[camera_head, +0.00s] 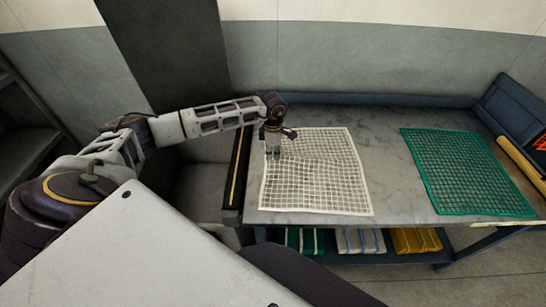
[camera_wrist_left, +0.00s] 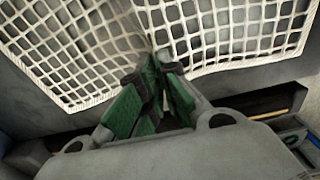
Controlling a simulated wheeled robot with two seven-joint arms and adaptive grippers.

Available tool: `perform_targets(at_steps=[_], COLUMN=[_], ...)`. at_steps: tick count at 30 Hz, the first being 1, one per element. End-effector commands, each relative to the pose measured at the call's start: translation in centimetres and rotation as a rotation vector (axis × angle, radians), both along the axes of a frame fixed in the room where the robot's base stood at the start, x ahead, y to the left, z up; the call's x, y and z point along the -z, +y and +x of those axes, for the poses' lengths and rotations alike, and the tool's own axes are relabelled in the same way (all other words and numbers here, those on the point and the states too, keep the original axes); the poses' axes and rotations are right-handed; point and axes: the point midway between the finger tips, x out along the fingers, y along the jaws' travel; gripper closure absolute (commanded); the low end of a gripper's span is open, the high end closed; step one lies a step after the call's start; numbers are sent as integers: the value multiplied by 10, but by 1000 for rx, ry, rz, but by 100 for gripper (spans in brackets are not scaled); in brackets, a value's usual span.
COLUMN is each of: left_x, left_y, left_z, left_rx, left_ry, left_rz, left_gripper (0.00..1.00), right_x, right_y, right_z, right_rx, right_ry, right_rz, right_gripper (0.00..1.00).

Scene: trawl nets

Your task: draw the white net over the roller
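The white net (camera_head: 318,172) lies on the left part of the grey table, with its left part wrinkled. My left gripper (camera_head: 273,153) is over the net's left edge, near its far left corner. In the left wrist view, its green-padded fingers (camera_wrist_left: 162,68) come together on the border of the white net (camera_wrist_left: 225,28), which draws to a point between them. The gripper appears shut on that border. A dark bar with a yellow strip (camera_head: 236,168), seemingly the roller, runs along the table's left edge, just left of the net. My right gripper is out of view.
A green net (camera_head: 465,172) lies flat on the right of the table (camera_head: 388,185), with bare tabletop between the nets. A tan rod (camera_head: 522,165) and a blue bin (camera_head: 512,105) are at the right edge. Folded green, white and yellow bundles (camera_head: 416,240) sit on a shelf below.

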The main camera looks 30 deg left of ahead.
Motion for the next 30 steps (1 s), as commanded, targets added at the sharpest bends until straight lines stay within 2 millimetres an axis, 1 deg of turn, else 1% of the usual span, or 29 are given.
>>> perform_targets(at_steps=[1, 6, 10, 20, 30], left_x=[-9, -27, -33, -32, -20], left_y=[0, 0, 0, 0, 0], left_z=[0, 0, 0, 0, 0], left_rx=[0, -1, -1, -1, -1], left_ry=[-1, 0, 1, 0, 0], left_rz=[0, 0, 1, 0, 0], left_gripper=[100, 100, 100, 100, 100], right_x=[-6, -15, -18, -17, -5], right_y=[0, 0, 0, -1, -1], right_z=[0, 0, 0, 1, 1], right_rx=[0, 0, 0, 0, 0], right_ry=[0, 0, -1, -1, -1], right_rz=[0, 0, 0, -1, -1], right_gripper=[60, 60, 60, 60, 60])
